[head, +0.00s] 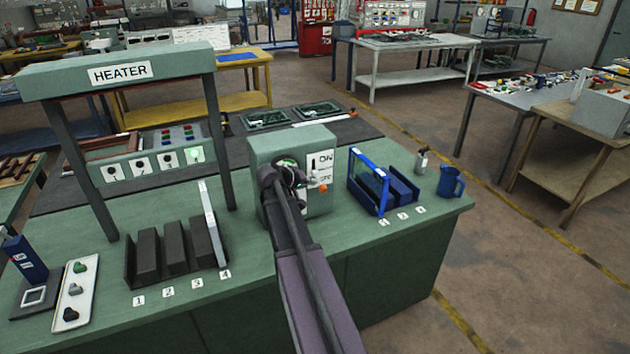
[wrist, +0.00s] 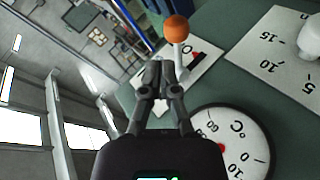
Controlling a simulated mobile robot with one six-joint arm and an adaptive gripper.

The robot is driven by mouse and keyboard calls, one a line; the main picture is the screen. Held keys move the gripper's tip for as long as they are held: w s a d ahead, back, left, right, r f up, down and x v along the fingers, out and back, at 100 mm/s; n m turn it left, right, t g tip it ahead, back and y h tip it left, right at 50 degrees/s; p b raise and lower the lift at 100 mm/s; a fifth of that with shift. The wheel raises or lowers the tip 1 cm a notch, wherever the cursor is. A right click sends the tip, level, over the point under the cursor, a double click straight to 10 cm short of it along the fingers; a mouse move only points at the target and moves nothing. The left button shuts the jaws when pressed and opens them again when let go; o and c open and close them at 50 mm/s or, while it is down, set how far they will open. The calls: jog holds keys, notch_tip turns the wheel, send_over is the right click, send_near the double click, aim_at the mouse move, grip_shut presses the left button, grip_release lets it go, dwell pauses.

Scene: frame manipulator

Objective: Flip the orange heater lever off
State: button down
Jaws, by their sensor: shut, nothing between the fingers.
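The orange-tipped heater lever (head: 323,187) juts from the right part of the grey-green control box, beside a white ON/OFF plate (head: 322,162). In the wrist view its orange ball (wrist: 177,28) sits on a pale stem over a white plate with a red mark. My gripper (wrist: 161,76) is shut and empty, with its fingertips close to the stem, just below and left of the ball in the picture. I cannot tell whether they touch it. In the head view my gripper (head: 288,183) is in front of the box, and my arm hides part of it.
A round temperature dial (wrist: 230,140) lies close to my fingers. A blue frame rack (head: 368,182) and blue mug (head: 451,182) stand right of the box. The heater gantry (head: 119,75) and dark slotted blocks (head: 174,250) stand left.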

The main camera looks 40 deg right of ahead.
jog(key=p+v, duration=0.4)
jog(key=v, duration=0.7)
jog(key=shift+s+a+f+p, duration=0.2)
jog(key=shift+s+a+p, duration=0.15)
jog(key=shift+s+p, duration=0.1)
jog(key=s+a+f+n+y+b, duration=0.1)
jog(key=s+a+f+y, duration=0.3)
jog(key=a, duration=0.7)
jog(key=s+a+f+n+y+b, duration=0.2)
jog(key=s+a+f+n+y, duration=0.1)
jog(key=a, duration=0.8)
jog(key=s+a+f+n+y+b, duration=0.1)
jog(key=s+a+f+y, duration=0.3)
jog(key=a, duration=0.7)
notch_tip(320, 180, down, 2)
jog(key=shift+s+f+n+y, duration=0.2)
jog(key=shift+s+n+y, duration=0.2)
jog(key=shift+s+n, duration=0.15)
jog(key=shift+a, duration=0.1)
